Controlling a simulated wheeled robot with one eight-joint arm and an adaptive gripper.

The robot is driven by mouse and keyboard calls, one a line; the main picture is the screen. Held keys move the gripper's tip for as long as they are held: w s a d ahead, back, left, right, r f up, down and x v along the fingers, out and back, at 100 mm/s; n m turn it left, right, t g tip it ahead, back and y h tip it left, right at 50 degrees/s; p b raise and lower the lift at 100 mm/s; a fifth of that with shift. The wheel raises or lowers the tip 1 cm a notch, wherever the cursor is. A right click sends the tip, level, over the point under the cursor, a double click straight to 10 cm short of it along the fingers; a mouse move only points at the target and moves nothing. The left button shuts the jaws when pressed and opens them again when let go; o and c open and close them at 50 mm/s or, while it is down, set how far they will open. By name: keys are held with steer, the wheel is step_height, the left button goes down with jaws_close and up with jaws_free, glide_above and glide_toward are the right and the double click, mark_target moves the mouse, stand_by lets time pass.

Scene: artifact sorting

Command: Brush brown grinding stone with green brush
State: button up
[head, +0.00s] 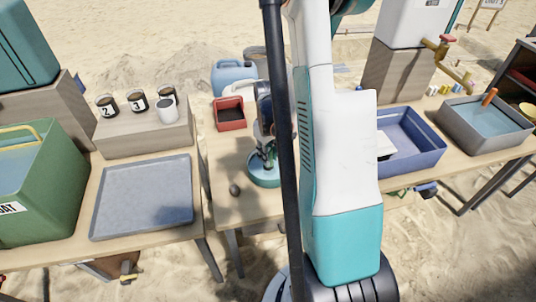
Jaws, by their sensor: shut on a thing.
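My gripper (267,158) points down at the middle table, just inside or above a round teal bowl (255,182). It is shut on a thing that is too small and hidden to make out. A small dark brown, rounded stone (234,190) lies on the table to the left of the bowl, apart from it; it may be the grinding stone. My arm and a dark pole hide the right part of the bowl and the table behind them. I cannot make out a green brush.
A red box (230,114) and a blue jerrycan (234,77) stand behind. A grey tray (143,196) and a green crate (40,185) are on the left table. A blue bin (412,143) and a grey water basin (487,124) stand right. Bare tabletop surrounds the stone.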

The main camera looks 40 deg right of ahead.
steer(key=shift+s+d, duration=0.4)
steer(key=shift+d, duration=0.2)
steer(key=shift+w+a+f, duration=0.1)
steer(key=shift+w+a, duration=0.4)
steer(key=shift+a, duration=0.35)
steer(key=shift+s+d, duration=0.5)
steer(key=shift+d, duration=0.35)
steer(key=shift+w+a, duration=0.55)
steer(key=shift+a, duration=0.3)
steer(key=shift+s+d, duration=0.55)
steer(key=shift+d, duration=0.3)
steer(key=shift+w+a, duration=0.5)
steer(key=shift+a, duration=0.35)
steer(key=shift+s+d, duration=0.5)
steer(key=shift+d, duration=0.35)
steer(key=shift+w+a, duration=0.5)
steer(key=shift+a, duration=0.35)
steer(key=shift+s+d, duration=0.5)
steer(key=shift+d, duration=0.35)
steer(key=shift+w+a, duration=0.55)
steer(key=shift+a, duration=0.3)
steer(key=shift+s+d, duration=0.55)
steer(key=shift+d, duration=0.3)
steer(key=shift+w+a, duration=0.5)
steer(key=shift+a, duration=0.35)
steer(key=shift+d, duration=0.1)
